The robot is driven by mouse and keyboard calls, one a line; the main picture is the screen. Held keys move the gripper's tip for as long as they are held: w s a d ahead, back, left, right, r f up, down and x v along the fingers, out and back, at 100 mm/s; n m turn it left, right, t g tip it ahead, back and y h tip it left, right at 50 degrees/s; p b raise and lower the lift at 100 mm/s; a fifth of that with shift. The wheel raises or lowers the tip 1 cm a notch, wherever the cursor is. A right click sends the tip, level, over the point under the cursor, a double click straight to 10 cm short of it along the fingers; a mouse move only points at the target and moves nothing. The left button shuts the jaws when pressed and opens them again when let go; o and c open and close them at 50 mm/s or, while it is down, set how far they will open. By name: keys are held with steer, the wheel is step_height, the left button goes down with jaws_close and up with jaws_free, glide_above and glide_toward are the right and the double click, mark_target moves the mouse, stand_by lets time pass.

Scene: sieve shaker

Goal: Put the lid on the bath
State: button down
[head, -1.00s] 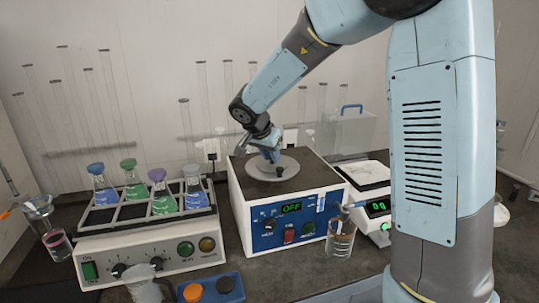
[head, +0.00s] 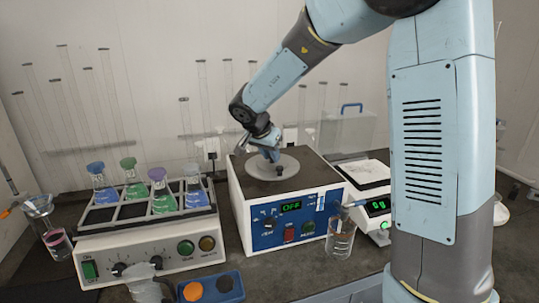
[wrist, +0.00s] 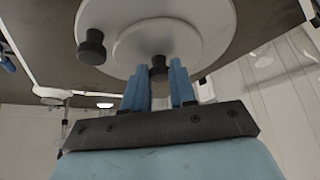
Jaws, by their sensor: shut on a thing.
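The bath (head: 290,222) is a white box with a blue front panel, a dark top and a display reading OFF. The lid (head: 289,163) is a round grey disc lying level over the middle of the bath's top; I cannot tell whether a thin gap is left beneath it. My gripper (head: 270,153) comes down on it from above and is shut on its dark central knob (wrist: 158,74). In the wrist view the lid (wrist: 120,20) shows a raised inner disc and a second black knob near its edge. My fingers partly hide the lid in the head view.
Left of the bath stands a white rack unit (head: 150,251) holding several capped flasks. A glass beaker (head: 340,238) stands at the bath's front right corner, and a balance (head: 372,200) is close on the right. Tall glass tubes stand behind.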

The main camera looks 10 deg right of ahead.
stand_by(0.3)
steer(key=c, duration=0.8)
jaws_free()
steer(key=shift+r, duration=2.95)
steer(key=shift+r, duration=0.1)
